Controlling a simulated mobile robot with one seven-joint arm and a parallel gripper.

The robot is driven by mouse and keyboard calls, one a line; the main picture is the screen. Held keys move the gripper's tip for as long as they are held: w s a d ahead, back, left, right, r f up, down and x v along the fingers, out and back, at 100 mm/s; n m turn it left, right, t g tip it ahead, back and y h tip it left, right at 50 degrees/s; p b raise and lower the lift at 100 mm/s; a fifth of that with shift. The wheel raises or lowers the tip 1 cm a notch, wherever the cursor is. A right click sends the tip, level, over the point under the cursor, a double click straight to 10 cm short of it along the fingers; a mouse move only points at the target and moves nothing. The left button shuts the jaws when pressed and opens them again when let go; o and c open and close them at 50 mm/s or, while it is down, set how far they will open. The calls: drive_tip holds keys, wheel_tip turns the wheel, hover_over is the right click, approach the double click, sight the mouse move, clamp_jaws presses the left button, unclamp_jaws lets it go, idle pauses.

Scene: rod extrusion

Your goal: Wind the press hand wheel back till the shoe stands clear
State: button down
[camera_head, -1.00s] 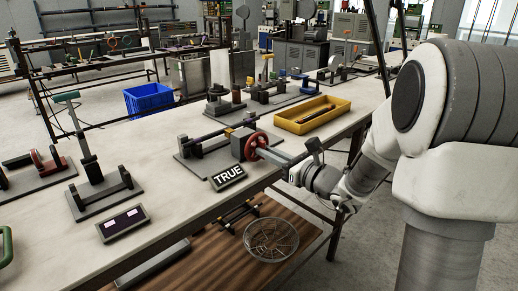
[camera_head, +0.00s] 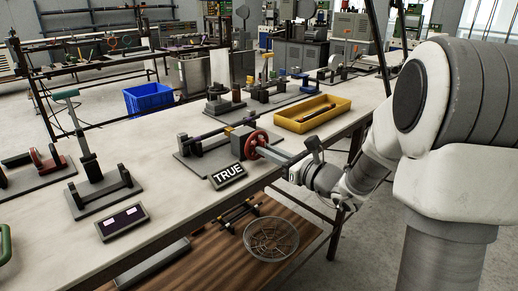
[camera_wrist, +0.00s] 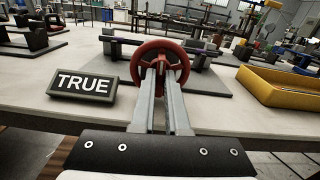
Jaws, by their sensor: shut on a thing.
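The press hand wheel (camera_head: 256,143) is red and faces the bench's front edge. It stands at the near end of a small press (camera_head: 207,148) on a grey base plate. In the wrist view the red wheel (camera_wrist: 160,62) is straight ahead, and the two fingers of my gripper (camera_wrist: 160,72) reach its hub, shut on a part at its middle. In the head view my gripper (camera_head: 268,151) comes to the wheel from the right. The shoe is too small and too hidden by the wheel and press body to make out.
A black sign reading TRUE (camera_head: 228,177) stands just left of my gripper. A yellow tray (camera_head: 313,113) lies to the right on the bench. A round wire basket (camera_head: 271,239) sits on the lower wooden shelf. Other bench fixtures stand further left and behind.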

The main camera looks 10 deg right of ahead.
drive_tip(key=shift+f+n+b, duration=0.2)
drive_tip(key=shift+n+b, duration=0.4)
drive_tip(key=shift+b, duration=0.15)
drive_tip(key=shift+r, duration=0.15)
drive_tip(key=shift+n+b, duration=1)
drive_tip(key=shift+b, duration=0.4)
drive_tip(key=shift+n+b, duration=0.6)
drive_tip(key=shift+b, duration=0.35)
drive_tip(key=shift+n+b, duration=0.6)
drive_tip(key=shift+b, duration=0.2)
drive_tip(key=shift+n, duration=1)
